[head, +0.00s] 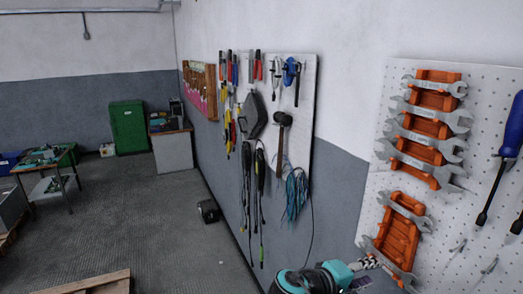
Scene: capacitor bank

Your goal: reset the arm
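Part of my teal and black arm shows at the bottom edge, right of centre. What seems to be my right gripper (367,264) is at its end, small and partly cut off, in front of the wall below the orange wrench racks. I cannot tell whether it is open or shut, and I see nothing clearly held in it. My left gripper is not in view.
A white pegboard (490,95) at the right holds wrenches in orange racks (401,232) and a blue screwdriver (512,125). Another tool board (307,85) hangs further along the wall. A green cabinet (127,127) stands far back. The floor (130,215) at left centre is mostly clear.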

